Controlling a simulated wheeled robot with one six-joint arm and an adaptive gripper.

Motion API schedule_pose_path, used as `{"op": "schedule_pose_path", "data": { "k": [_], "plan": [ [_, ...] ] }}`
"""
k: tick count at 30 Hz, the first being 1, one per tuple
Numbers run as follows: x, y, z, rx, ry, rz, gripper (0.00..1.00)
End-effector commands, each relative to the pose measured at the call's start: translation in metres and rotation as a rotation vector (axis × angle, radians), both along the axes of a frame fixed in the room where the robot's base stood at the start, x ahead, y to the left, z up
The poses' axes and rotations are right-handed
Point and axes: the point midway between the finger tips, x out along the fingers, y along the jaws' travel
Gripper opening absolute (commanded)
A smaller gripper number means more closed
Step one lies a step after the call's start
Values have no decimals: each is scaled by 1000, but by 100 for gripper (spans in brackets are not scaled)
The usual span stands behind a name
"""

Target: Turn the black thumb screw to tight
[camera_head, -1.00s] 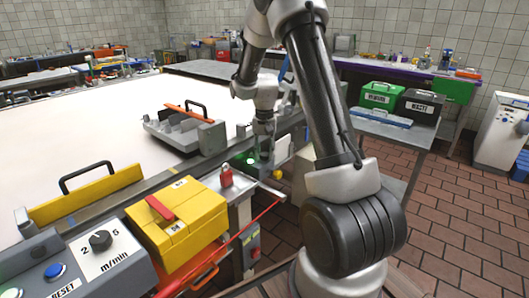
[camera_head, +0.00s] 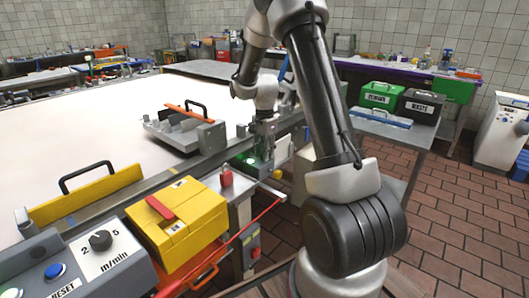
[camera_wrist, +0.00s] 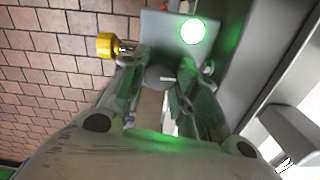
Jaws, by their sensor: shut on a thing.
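In the head view my gripper (camera_head: 262,145) points down at the near rail of the belt table, beside a lit green lamp (camera_head: 250,160). The screw itself cannot be made out there. The lamp (camera_wrist: 191,31) shines on a grey plate in the wrist view.
A yellow knob (camera_wrist: 107,45) sticks out left of the screw in the wrist view. In the head view a red padlock-like piece (camera_head: 226,177) and a yellow case (camera_head: 178,222) stand along the rail. A grey fixture (camera_head: 185,130) lies on the pale belt (camera_head: 90,130).

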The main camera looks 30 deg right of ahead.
Motion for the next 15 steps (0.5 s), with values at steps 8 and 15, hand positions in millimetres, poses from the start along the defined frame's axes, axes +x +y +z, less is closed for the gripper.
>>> {"op": "schedule_pose_path", "data": {
  "k": [8, 15],
  "plan": [
    [1, 0, 1, 0, -3, -47, 6],
    [1, 0, 1, 0, -3, -51, 6]
  ]
}}
